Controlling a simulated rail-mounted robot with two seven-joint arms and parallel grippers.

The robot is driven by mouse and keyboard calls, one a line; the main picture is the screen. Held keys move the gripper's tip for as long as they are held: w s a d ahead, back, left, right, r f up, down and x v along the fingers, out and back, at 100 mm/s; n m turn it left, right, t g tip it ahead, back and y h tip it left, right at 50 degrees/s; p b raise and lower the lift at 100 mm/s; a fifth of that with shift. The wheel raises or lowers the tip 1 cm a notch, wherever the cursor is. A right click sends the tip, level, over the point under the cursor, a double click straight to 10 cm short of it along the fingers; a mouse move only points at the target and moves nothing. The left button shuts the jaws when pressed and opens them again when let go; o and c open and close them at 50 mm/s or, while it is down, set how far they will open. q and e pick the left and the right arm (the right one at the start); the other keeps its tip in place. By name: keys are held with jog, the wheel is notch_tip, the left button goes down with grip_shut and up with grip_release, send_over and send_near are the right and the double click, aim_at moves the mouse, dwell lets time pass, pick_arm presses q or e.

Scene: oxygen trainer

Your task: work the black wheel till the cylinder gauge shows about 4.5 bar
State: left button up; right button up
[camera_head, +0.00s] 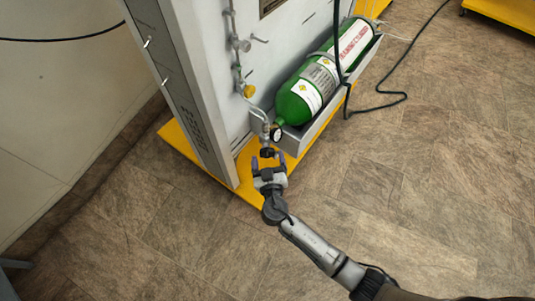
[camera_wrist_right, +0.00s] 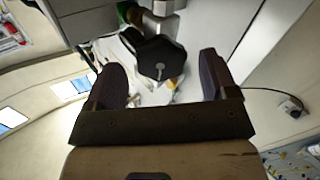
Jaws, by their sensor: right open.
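The black wheel (camera_wrist_right: 160,60) sits beyond my right gripper's fingers in the right wrist view, roughly between the two finger lines. It also shows in the head view (camera_head: 268,153), small, below the valve fitting. My right gripper (camera_head: 268,160) is open, with its fingers close to the wheel; whether they touch it I cannot tell. The fingers also show in the wrist view (camera_wrist_right: 163,82). The cylinder gauge (camera_head: 277,133) is a small round dial beside the valve; its reading is too small to tell. The green cylinder (camera_head: 305,95) lies tilted in a grey tray. My left gripper is not in view.
A grey panel cabinet (camera_head: 185,80) stands on a yellow base (camera_head: 180,140) left of the wheel. A black hose (camera_head: 391,100) lies over the floor at right. The brown floor in front is clear.

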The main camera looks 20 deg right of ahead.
jog(key=shift+x, duration=1.05)
jog(key=shift+w, duration=0.15)
jog(key=shift+c, duration=0.3)
jog(key=c, duration=0.9)
jog(key=shift+o, duration=0.2)
